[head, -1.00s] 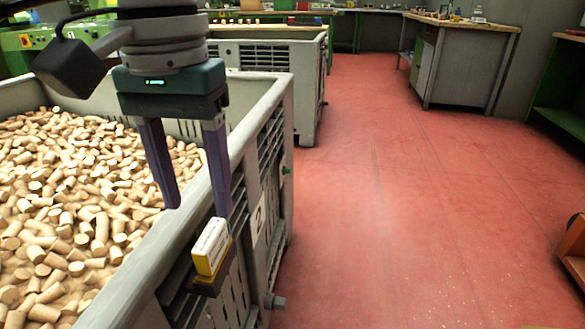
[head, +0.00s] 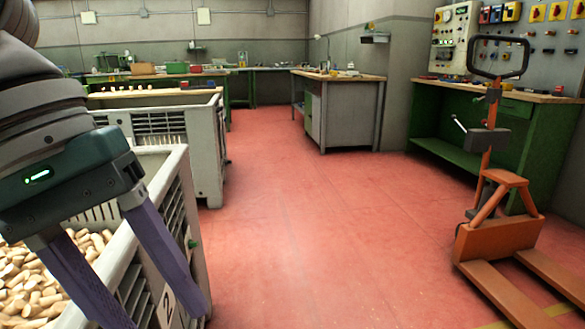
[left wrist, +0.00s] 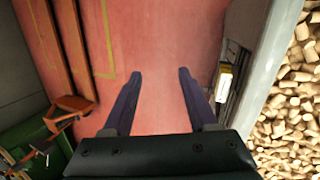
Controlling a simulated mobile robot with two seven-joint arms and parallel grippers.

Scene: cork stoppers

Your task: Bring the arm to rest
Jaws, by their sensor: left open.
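My left gripper (head: 150,318) is at the left of the head view, over the near side wall of the grey crate (head: 150,204). Its two purple fingers are apart with nothing between them. In the left wrist view the open fingers (left wrist: 158,75) stand over the red floor. The crate of cork stoppers (head: 35,275) is beside and below the gripper. The corks also show at the right of the left wrist view (left wrist: 292,100). My right gripper is not in view.
A second grey crate (head: 205,160) stands beyond the first. An orange pallet truck (head: 490,235) stands at the right. A grey workbench (head: 340,115) and a green workbench (head: 480,140) line the back and right. The red floor (head: 310,230) between is clear.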

